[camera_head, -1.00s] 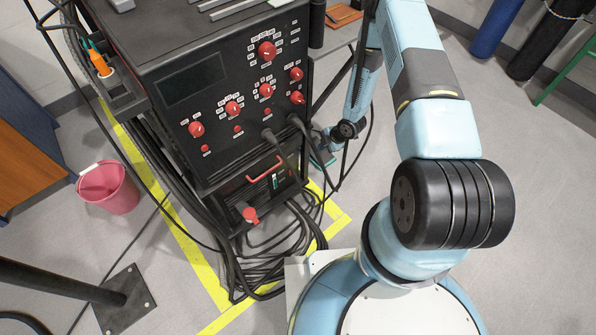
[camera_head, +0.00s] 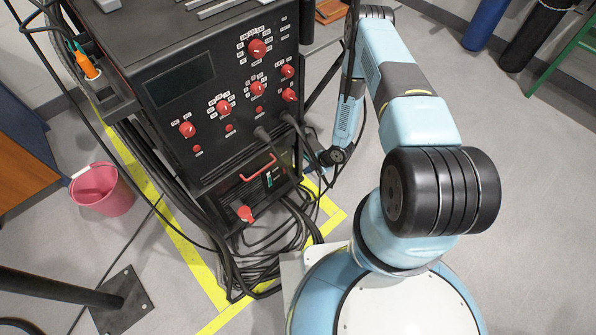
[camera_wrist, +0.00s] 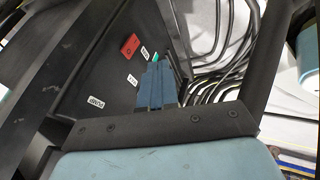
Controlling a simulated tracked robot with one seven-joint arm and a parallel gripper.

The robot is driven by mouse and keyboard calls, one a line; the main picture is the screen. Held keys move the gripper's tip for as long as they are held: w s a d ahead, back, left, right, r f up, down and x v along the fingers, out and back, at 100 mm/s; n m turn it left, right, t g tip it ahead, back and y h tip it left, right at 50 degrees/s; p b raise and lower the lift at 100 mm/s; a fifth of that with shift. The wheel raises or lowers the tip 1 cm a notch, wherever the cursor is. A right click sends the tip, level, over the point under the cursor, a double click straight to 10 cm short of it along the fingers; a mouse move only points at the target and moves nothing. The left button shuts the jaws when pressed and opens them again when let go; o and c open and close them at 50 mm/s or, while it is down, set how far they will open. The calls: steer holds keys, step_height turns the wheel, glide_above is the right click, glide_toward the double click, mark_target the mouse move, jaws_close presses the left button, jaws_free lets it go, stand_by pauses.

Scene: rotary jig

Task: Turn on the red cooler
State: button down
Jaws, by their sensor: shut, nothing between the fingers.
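The cooler (camera_head: 219,216) seems to be the dark lower unit of the machine in the head view. It has a red bar handle (camera_head: 258,168) and a red knob (camera_head: 245,214) on its front. In the wrist view, a red rectangular switch (camera_wrist: 130,46) is on a dark panel (camera_wrist: 100,68) beside small white labels. My gripper (camera_wrist: 162,68) has blue fingers together and empty, to the right of and below the switch, apart from it in the picture. In the head view my wrist is right of the machine; the fingertips are not clear there.
Black cables (camera_head: 262,250) hang from the machine's front and coil on the floor, close to my wrist. A pink bucket (camera_head: 103,190) stands at left, near a black post base (camera_head: 122,300). Gas cylinders (camera_head: 487,24) stand at back right. Floor on the right is clear.

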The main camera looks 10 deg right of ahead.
mark_target(285, 170)
steer(key=w+a+f, duration=0.5)
steer(key=a+f, duration=0.2)
steer(key=f, duration=0.1)
steer(key=shift+a, duration=0.15)
stand_by(0.4)
steer(key=shift+w+a+f, duration=0.1)
steer(key=shift+w+a, duration=0.05)
stand_by(0.3)
